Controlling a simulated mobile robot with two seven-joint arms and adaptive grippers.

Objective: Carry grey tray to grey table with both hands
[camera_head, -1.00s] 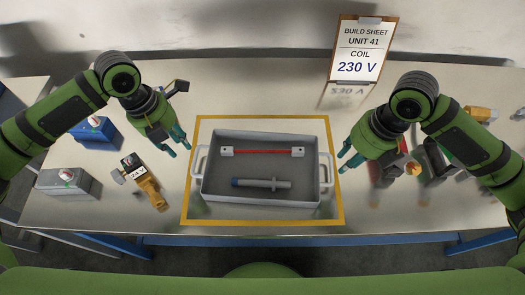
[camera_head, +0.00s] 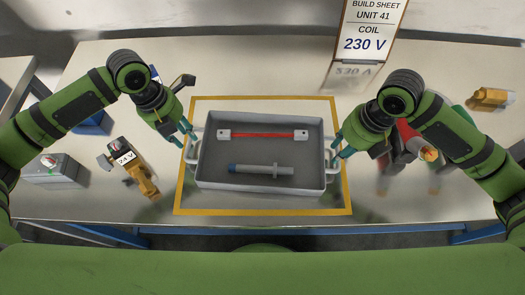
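The grey tray (camera_head: 260,184) sits inside a yellow outline on the metal table (camera_head: 120,206). It holds a red bar with white end blocks (camera_head: 263,134) and a grey rod with a blue end (camera_head: 262,169). It has a handle on each side. My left gripper (camera_head: 187,137) is at the left handle, its fingers around or beside it. My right gripper (camera_head: 340,145) is at the right handle in the same way. The fingers are small here, and I cannot tell whether either is closed on its handle. I cannot tell which surface is the grey table.
A build sheet (camera_head: 368,35) reading 230 V stands at the back. Left of the tray are a 24 V coil part (camera_head: 135,170), a grey box (camera_head: 50,170) and a blue box (camera_head: 92,124). Right are red and dark parts (camera_head: 405,145) and a yellow part (camera_head: 489,99).

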